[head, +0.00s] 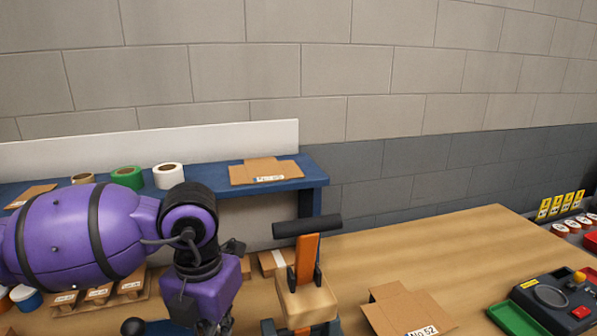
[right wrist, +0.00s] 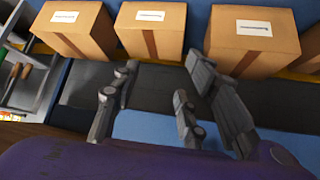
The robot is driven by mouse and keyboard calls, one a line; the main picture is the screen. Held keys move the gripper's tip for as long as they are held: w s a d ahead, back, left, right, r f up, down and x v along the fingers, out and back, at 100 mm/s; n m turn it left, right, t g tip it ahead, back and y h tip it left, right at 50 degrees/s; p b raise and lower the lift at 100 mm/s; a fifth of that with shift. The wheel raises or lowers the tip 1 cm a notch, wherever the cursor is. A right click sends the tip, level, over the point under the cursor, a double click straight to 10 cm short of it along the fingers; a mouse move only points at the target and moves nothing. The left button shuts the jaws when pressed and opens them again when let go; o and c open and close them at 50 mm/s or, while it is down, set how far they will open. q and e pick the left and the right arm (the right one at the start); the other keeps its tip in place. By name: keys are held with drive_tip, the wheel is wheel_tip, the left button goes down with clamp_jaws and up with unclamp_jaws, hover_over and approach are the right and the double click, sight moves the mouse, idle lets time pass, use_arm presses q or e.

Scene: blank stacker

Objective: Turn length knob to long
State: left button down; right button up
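No length knob can be clearly identified in either view. A dark control box (head: 548,298) at the right edge of the head view carries an orange-topped knob (head: 579,277) and a red button (head: 581,312); I cannot tell whether either is the length knob. My left gripper (head: 215,326) hangs down at the bottom of the head view, largely cut off, far left of that box. My right gripper (right wrist: 160,105) shows in the right wrist view with its fingers spread and nothing between them. It is not seen in the head view.
A wooden block with an orange lever and black bar (head: 308,227) stands beside my left gripper. A flat carton (head: 405,308) and green tray (head: 514,318) lie on the wooden table (head: 440,245). Tape rolls (head: 126,177) sit on a blue shelf. Closed boxes (right wrist: 152,30) line the right wrist view.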

use_arm(q)
drive_tip(key=shift+s+a+f, duration=0.1)
drive_tip(key=shift+s+f, duration=0.25)
drive_tip(key=shift+f, duration=0.25)
idle(0.4)
drive_tip(key=shift+s+d+r+p, duration=0.1)
drive_tip(key=shift+d+p, duration=0.15)
drive_tip(key=shift+p, duration=0.25)
drive_tip(key=shift+d+p, duration=0.2)
drive_tip(key=shift+p, duration=0.1)
idle(0.4)
